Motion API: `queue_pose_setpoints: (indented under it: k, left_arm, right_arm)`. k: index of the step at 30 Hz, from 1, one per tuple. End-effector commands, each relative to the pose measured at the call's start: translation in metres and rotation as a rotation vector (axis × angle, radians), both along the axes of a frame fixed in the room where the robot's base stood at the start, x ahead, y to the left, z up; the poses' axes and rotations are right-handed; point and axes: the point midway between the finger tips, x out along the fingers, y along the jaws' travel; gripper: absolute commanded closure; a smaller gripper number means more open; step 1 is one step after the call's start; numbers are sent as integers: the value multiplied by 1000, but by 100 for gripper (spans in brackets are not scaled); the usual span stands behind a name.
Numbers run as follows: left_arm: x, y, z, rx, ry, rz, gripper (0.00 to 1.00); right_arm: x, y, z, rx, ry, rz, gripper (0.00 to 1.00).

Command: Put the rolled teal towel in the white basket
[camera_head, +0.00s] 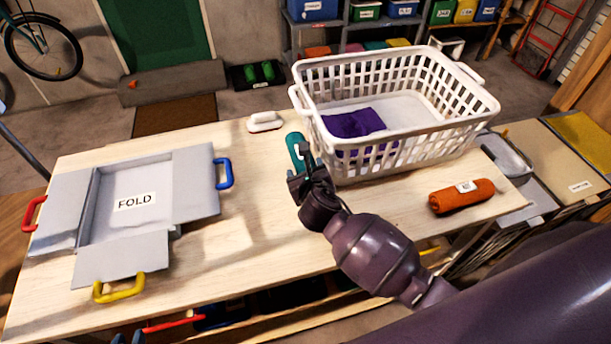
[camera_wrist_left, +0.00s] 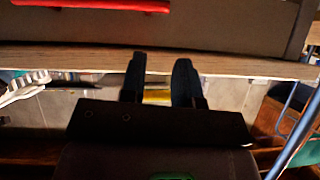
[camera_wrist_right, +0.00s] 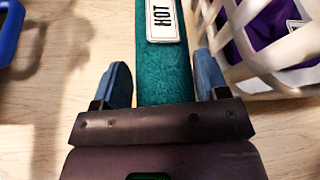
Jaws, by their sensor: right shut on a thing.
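The rolled teal towel (camera_head: 293,144) is at the white basket's left side, partly hidden by my right gripper (camera_head: 304,170). In the right wrist view the towel (camera_wrist_right: 166,65), with a HOT label, lies between the two fingers of my right gripper (camera_wrist_right: 164,82), which is shut on it. I cannot tell whether it touches the table. The white basket (camera_head: 340,168) stands upright on the table, with a folded purple cloth (camera_head: 353,123) inside. My left gripper (camera_wrist_left: 160,72) is empty, its fingers apart, near the table's front edge.
A grey folding board (camera_head: 200,185) marked FOLD, with coloured handles, lies on the left of the table (camera_head: 260,245). A rolled orange towel (camera_head: 462,197) lies right of the basket's front. A white-handled brush (camera_head: 265,122) is at the back edge. The middle front is clear.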

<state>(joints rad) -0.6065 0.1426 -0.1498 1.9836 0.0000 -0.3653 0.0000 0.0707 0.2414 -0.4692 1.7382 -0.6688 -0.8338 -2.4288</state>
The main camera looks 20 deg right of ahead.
Motion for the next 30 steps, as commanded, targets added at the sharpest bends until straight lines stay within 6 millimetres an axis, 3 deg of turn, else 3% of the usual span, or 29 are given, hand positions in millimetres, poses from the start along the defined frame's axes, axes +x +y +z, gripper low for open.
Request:
queue_pose_setpoints:
  k: [7,16,27,28,30]
  left_arm:
    - [0,0,-1,0,0,0,71]
    - [2,-1,-7,-1,-3,-1,71]
    - [7,-1,-2,-1,-14,-3,71]
    - [7,-1,-2,-1,-14,-3,71]
    - [7,-1,-2,-1,-15,-4,71]
  right_arm:
    - [15,-2,-3,1,0,0,62]
    - [14,-2,-36,1,2,0,62]
    - [14,-2,-38,0,0,0,62]
    - [14,-2,-38,0,1,0,28]
    - [14,-2,-38,0,1,0,22]
